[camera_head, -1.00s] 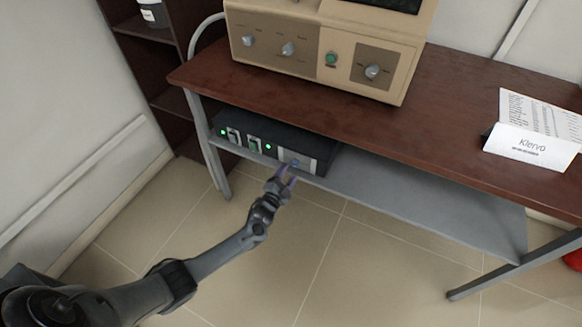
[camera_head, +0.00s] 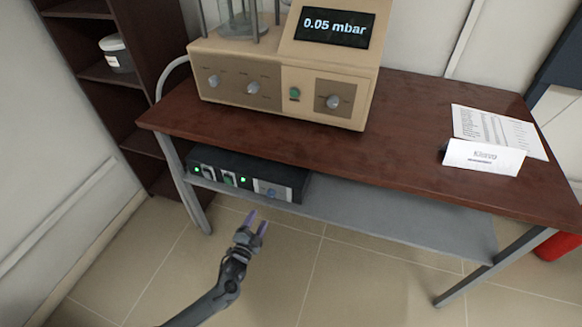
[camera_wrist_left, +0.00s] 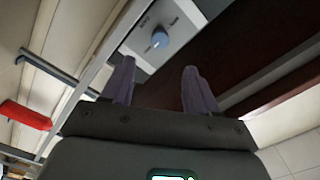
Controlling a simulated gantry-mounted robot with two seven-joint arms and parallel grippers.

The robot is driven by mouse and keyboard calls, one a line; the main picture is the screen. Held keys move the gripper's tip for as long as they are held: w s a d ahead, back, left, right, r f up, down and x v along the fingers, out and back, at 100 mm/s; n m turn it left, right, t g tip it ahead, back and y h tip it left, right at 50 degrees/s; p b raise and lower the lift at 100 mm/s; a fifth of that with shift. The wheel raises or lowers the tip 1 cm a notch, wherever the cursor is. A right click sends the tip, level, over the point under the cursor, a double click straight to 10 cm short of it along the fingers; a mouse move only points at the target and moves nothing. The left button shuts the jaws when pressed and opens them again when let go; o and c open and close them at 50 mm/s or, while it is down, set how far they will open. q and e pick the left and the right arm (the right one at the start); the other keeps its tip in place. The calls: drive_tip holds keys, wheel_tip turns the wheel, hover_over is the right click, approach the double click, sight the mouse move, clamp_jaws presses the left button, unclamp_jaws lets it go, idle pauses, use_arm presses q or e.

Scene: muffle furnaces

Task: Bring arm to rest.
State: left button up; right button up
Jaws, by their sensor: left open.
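My left gripper (camera_head: 256,222) is open and empty, in the lower middle of the head view. It is in front of and below the black control box (camera_head: 240,172) on the table's lower shelf, apart from it. My right gripper is not in view.
The brown table (camera_head: 400,140) carries a beige device (camera_head: 275,95) reading 0.05 mbar and a paper card (camera_head: 484,157). A dark shelf (camera_head: 110,75) with a white tub (camera_head: 116,54) stands at left. A red object (camera_head: 558,246) is at right. The floor around the gripper is clear.

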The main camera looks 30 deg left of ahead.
use_arm(q)
drive_tip(key=s+f+g+p, duration=0.1)
drive_tip(key=s+f+p, duration=0.15)
drive_tip(key=s, duration=0.35)
drive_tip(key=s+d+r+n+g+h+p, duration=0.1)
drive_tip(key=s+d+r+n+p, duration=0.1)
drive_tip(key=s+d+r+p, duration=0.4)
drive_tip(key=s+d+r+n+g+h+p, duration=0.1)
drive_tip(key=s+d+r+n+g+p, duration=0.1)
drive_tip(key=s+d+r+g, duration=0.35)
drive_tip(key=s+d+r+n+g+h+p, duration=0.1)
drive_tip(key=s+d+r+g+p, duration=0.15)
drive_tip(key=s+r, duration=0.55)
drive_tip(key=s+d+r+n+g+h+p, duration=0.1)
drive_tip(key=s+d+r+n+g, duration=0.2)
drive_tip(key=r, duration=0.7)
wheel_tip(320, 180, up, 36)
drive_tip(key=m+g+p, duration=0.1)
drive_tip(key=p, duration=3.5)
drive_tip(key=shift+d, duration=0.3)
drive_tip(key=shift+s+f, duration=0.1)
drive_tip(key=shift+f, duration=0.05)
